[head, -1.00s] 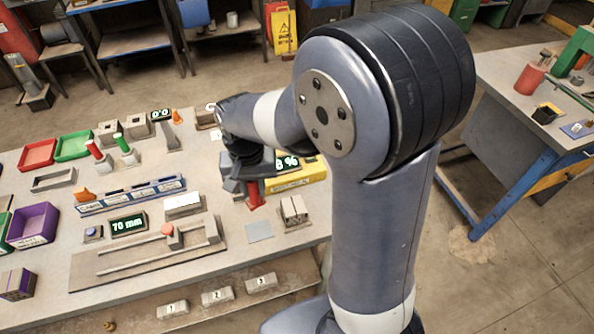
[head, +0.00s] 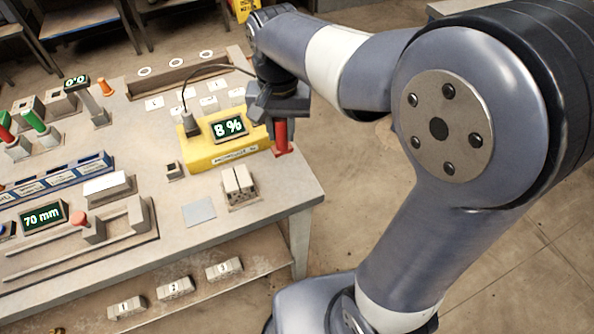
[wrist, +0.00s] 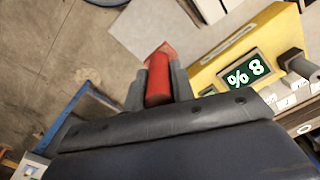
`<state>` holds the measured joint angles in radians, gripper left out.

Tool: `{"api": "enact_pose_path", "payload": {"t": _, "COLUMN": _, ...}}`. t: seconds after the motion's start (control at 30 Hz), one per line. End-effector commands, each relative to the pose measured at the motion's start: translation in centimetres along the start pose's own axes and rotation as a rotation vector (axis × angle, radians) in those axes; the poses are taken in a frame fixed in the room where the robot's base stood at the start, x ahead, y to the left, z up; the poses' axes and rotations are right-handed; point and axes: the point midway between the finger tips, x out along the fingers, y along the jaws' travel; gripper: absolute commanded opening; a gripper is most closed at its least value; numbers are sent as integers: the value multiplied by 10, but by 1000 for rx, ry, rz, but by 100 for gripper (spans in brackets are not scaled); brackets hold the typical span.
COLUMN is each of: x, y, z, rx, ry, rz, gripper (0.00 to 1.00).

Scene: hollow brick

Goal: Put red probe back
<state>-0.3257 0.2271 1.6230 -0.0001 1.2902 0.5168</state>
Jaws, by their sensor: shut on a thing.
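The red probe (head: 282,134) is a red cylinder with a wider pointed lower end. My gripper (head: 279,108) is shut on it, and it hangs below the jaws by the right end of the yellow meter (head: 201,156). In the wrist view the red probe (wrist: 158,80) sits between the two fingers of my gripper (wrist: 157,88), with the yellow meter (wrist: 212,77) to its right. The meter's screen (head: 229,127) reads 8 %. I cannot tell whether the probe touches the meter or the table.
A dark plug with a cable (head: 191,124) stands on the meter's left part. A small block (head: 173,171), a split grey block (head: 239,186) and a flat grey plate (head: 199,211) lie in front. Red-topped and green-topped pieces (head: 34,120) stand at the far left. The table's right edge is close.

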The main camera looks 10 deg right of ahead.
Motion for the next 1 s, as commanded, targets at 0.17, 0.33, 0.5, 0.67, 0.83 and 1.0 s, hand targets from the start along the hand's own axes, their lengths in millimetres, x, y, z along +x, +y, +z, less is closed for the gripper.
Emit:
{"api": "enact_pose_path", "payload": {"t": 0.17, "x": 35, "y": 0, "z": 1, "rx": 0, "ry": -6, "rz": 3, "gripper": 6}}
{"api": "enact_pose_path", "payload": {"t": 0.33, "x": 54, "y": 0, "z": 1, "rx": 0, "ry": -3, "rz": 2, "gripper": 6}}
{"api": "enact_pose_path", "payload": {"t": 0.5, "x": 76, "y": 1, "z": 1, "rx": 0, "ry": -5, "rz": 3, "gripper": 6}}
{"api": "enact_pose_path", "payload": {"t": 0.67, "x": 92, "y": 0, "z": 1, "rx": 0, "ry": -2, "rz": 1, "gripper": 6}}
{"api": "enact_pose_path", "payload": {"t": 0.83, "x": 93, "y": 0, "z": 0, "rx": 0, "ry": -1, "rz": 0, "gripper": 6}}
{"api": "enact_pose_path", "payload": {"t": 1.0, "x": 96, "y": 0, "z": 0, "rx": 0, "ry": -1, "rz": 1, "gripper": 6}}
